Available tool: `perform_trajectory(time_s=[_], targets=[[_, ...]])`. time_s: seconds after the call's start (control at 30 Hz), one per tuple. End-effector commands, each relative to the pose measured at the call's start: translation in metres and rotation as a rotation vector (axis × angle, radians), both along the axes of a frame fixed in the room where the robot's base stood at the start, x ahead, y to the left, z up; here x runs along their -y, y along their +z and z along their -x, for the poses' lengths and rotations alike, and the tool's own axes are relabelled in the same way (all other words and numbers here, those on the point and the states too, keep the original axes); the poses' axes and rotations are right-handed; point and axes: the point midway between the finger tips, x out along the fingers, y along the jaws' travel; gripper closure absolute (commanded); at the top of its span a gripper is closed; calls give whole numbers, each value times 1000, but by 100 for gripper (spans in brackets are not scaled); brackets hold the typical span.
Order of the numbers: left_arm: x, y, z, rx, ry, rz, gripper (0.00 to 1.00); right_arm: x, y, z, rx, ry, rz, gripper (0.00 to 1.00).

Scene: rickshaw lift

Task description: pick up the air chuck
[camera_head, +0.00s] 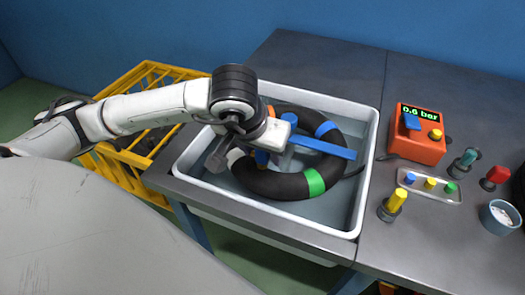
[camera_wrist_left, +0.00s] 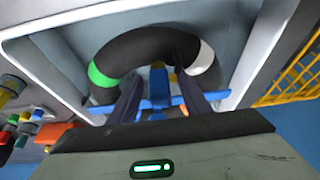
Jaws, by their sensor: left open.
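A small blue piece (camera_head: 411,122) on the orange gauge box (camera_head: 418,140) looks like the air chuck; I cannot be sure. My left gripper (camera_head: 281,158) is far left of it, pointing down over the white basin (camera_head: 368,190). A black inner tube (camera_head: 275,185) with green, blue, white and orange bands lies in the basin. A blue bar (camera_head: 325,148) crosses the tube beside the gripper. In the left wrist view my left gripper (camera_wrist_left: 160,78) has its fingers apart, with a blue part (camera_wrist_left: 158,88) between or beyond them; contact is unclear. My right gripper is not in view.
Right of the basin are a tray (camera_head: 430,188) of coloured caps, a yellow-topped piece (camera_head: 396,203), teal and red-topped pieces, and a blue-grey cup (camera_head: 500,215). A dark hose runs from the box toward the basin. A yellow crate (camera_head: 120,95) stands left. The back grey tabletop is clear.

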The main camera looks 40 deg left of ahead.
Motion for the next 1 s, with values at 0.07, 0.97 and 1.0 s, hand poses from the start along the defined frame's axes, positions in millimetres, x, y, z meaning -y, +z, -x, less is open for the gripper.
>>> perform_trajectory(time_s=[0.07, 0.97, 1.0], targets=[[0, 0, 0, 0, 0, 0, 56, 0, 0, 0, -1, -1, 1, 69], [0, 43, -2, 9, 2, 2, 100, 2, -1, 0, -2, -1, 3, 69], [0, 50, -2, 9, 1, 2, 100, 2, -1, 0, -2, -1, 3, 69]])
